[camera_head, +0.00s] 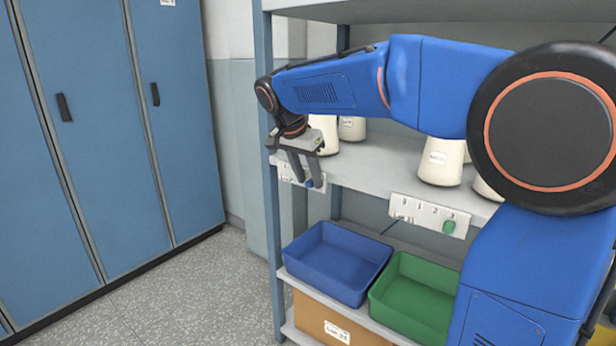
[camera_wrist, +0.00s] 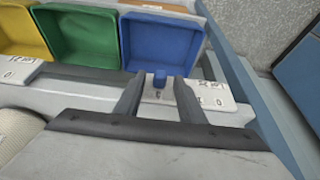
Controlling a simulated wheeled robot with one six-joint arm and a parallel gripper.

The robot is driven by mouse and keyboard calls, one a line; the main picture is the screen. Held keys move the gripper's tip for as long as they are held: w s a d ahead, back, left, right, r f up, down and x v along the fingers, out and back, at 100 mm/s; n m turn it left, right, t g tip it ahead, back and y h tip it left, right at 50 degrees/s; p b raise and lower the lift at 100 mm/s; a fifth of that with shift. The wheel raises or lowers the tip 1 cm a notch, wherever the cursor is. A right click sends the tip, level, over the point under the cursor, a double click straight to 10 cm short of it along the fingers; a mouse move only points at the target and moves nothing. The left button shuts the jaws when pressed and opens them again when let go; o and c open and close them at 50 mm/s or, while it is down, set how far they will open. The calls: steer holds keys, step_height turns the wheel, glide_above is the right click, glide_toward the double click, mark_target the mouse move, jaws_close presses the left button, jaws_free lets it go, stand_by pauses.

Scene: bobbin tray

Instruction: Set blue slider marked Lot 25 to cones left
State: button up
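The blue slider knob (camera_wrist: 159,79) sits at the end of its white plate (camera_wrist: 213,97) near a printed 3. The plate is on the shelf's front edge at the left in the head view (camera_head: 287,170), where part of the knob (camera_head: 309,184) shows. My gripper (camera_wrist: 159,88) is open, with one finger on each side of the knob and gaps between. In the head view my gripper (camera_head: 306,176) covers part of the plate. Two cream cones stand behind my gripper on the shelf, a near one (camera_head: 327,134) and a farther one (camera_head: 352,129); my arm may hide others.
To the right, a white plate (camera_head: 418,214) carries a green slider (camera_head: 449,227) by its 3. More cones (camera_head: 441,162) stand above it. Below are a blue bin (camera_head: 338,262), a green bin (camera_head: 415,297) and a cardboard box (camera_head: 335,325). A shelf post (camera_head: 270,200) stands left of my gripper.

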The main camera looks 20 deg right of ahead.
jaws_close()
steer(key=w+a, duration=0.2)
steer(key=w, duration=0.1)
stand_by(0.3)
jaws_free()
steer(key=shift+a, duration=0.1)
steer(key=v, duration=1.7)
steer(key=shift+r, duration=0.25)
